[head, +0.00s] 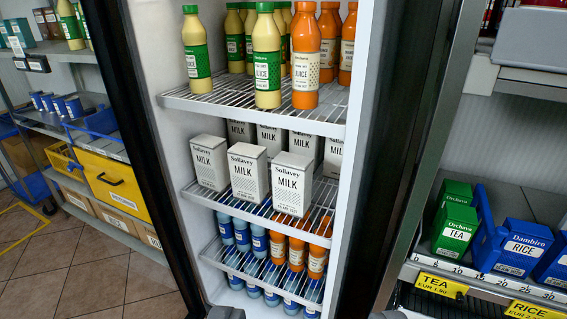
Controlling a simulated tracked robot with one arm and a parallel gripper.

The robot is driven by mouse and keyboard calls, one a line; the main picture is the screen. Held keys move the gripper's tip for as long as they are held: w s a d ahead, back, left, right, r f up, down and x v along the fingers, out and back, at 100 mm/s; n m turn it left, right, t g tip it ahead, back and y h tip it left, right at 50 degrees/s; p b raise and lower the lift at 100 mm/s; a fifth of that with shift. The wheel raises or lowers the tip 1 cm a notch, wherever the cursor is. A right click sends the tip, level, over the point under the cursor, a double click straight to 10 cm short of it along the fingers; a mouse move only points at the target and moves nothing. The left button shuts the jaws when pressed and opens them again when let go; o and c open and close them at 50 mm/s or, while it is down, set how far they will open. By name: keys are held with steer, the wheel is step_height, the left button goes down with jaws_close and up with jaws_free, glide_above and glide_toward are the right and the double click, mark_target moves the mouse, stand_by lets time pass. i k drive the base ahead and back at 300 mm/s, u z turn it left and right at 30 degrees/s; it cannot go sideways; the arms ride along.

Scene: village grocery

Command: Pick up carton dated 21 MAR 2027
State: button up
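White milk cartons stand upright on the middle wire shelf of an open fridge. Three are in front: a left carton (210,162), a middle carton (248,172) and a right carton (292,183). Several more, such as a back carton (272,139), stand behind them, partly hidden. Small print shows low on the front cartons, but I cannot read any date. My gripper (306,313) shows only as two grey tips at the bottom edge, wide apart with nothing between them. It is below and in front of the cartons, not touching them.
The shelf above holds yellow juice bottles (267,60) and orange ones (305,60). Blue bottles (243,235) and orange bottles (297,253) stand below. Dark fridge frame edges flank the opening. Green tea boxes (455,228) and blue rice boxes (512,245) are right.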

mark_target(247, 162)
steer(key=z, duration=0.2)
steer(key=i, duration=0.85)
steer(key=u, duration=0.15)
